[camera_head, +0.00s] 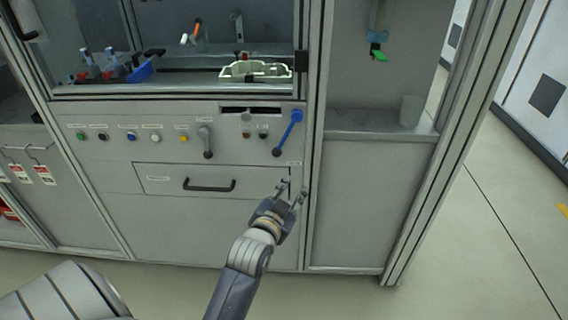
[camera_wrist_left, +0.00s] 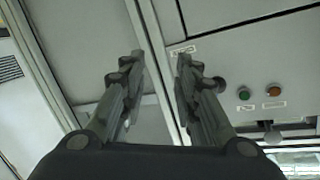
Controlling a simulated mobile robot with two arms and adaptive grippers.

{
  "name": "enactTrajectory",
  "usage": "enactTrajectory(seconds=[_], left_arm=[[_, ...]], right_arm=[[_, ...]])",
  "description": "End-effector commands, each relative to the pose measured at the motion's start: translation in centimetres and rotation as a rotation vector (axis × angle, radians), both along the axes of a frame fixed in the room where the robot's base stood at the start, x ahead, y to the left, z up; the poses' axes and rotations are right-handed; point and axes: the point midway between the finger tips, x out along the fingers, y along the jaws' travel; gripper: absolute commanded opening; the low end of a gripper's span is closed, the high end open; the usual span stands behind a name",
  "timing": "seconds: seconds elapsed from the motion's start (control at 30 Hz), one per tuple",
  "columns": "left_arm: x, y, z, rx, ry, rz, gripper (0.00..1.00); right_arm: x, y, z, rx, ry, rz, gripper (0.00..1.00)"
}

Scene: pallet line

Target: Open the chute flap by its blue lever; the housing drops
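The blue lever (camera_head: 289,131) is on the grey front panel, slanting from its upper right mount down to a dark knob. My left gripper (camera_head: 291,187) is below the lever, near the drawer's right edge, apart from the lever. Its two fingers are spread and empty, as the left wrist view (camera_wrist_left: 160,65) also shows. I cannot make out the lever in the wrist view. A dark slot (camera_head: 250,110) is left of the lever's top; whether it belongs to the chute flap I cannot tell. I cannot identify the housing for certain. My right gripper is out of view.
A grey lever (camera_head: 206,141) and several coloured buttons sit left on the panel. The drawer's black handle (camera_head: 209,185) sticks out below. A cream tray-like part (camera_head: 255,71) lies behind the window. A frame post (camera_head: 440,150) stands at right, with clear floor beyond.

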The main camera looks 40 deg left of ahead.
Motion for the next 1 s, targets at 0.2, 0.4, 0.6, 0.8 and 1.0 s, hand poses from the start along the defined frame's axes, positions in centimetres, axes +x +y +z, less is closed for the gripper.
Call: enactTrajectory(seconds=[0.2,0.4,0.6,0.8,1.0], left_arm=[[-2.8,2.6,6.9,0.077,-0.156,0.071,0.29],[-3.1,3.3,8.8,0.097,-0.189,0.088,0.29],[-0.3,4.3,8.9,0.098,-0.192,0.088,0.29],[3.2,5.5,8.8,0.095,-0.191,0.087,0.29],[5.6,6.3,8.8,0.096,-0.189,0.088,0.29]], right_arm=[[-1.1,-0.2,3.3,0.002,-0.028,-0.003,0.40],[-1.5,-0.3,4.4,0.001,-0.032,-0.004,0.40],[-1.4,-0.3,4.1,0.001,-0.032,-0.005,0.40],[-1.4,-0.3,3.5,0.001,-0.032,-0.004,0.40],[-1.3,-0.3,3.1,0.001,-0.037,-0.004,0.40]])
